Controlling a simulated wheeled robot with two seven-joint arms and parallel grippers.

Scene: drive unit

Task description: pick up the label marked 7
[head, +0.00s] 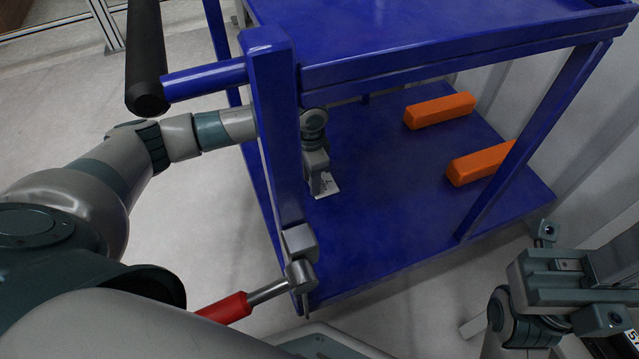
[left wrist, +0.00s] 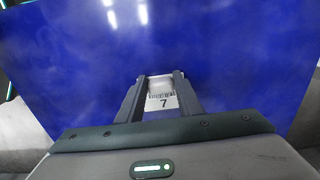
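The label marked 7 (left wrist: 162,101) is a small white card with a barcode and a black 7. In the left wrist view it lies between the two dark fingers of my left gripper (left wrist: 160,78). The fingers stand apart, one on each side of the label; whether they touch its edges I cannot tell. In the head view my left gripper (head: 318,186) points down at the lower blue shelf, and the white label (head: 328,186) shows partly beneath it. My right arm's end (head: 560,285) is at the lower right, away from the label; its fingers are not clear.
The blue cart's lower shelf (head: 385,190) carries two orange blocks (head: 440,111) to the right of the label. A blue upright post (head: 275,130) stands in front of my left wrist, and the upper shelf (head: 420,30) is above. The shelf around the label is clear.

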